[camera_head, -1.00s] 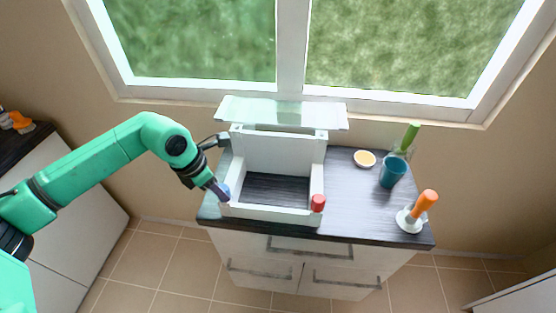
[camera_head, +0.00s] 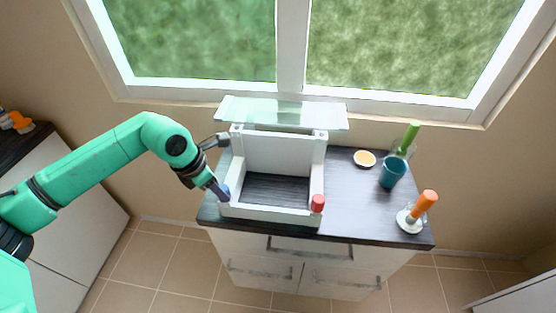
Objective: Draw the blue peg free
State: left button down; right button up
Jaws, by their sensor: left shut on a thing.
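The blue peg (camera_head: 224,193) is at the front left corner of the white cabinet box (camera_head: 262,212). My left gripper (camera_head: 218,190) is shut on the blue peg, coming in from the upper left and partly hiding it. Whether the peg is still seated in the box cannot be told. A red peg (camera_head: 318,203) is at the box's front right corner. The box's pale glass lid (camera_head: 282,113) is lifted at the back, and the inside looks empty. My right gripper is not in view.
On the dark counter (camera_head: 345,205), right of the box, are a small yellow dish (camera_head: 364,158), a teal cup (camera_head: 392,173), a green-handled item (camera_head: 407,138) and an orange-handled item (camera_head: 423,204) on a white base. A window is behind.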

pick_arm(q)
jog(key=shift+r+p, duration=0.45)
jog(key=shift+r, duration=0.5)
jog(key=shift+r+p, duration=1.15)
jog(key=shift+r, duration=0.95)
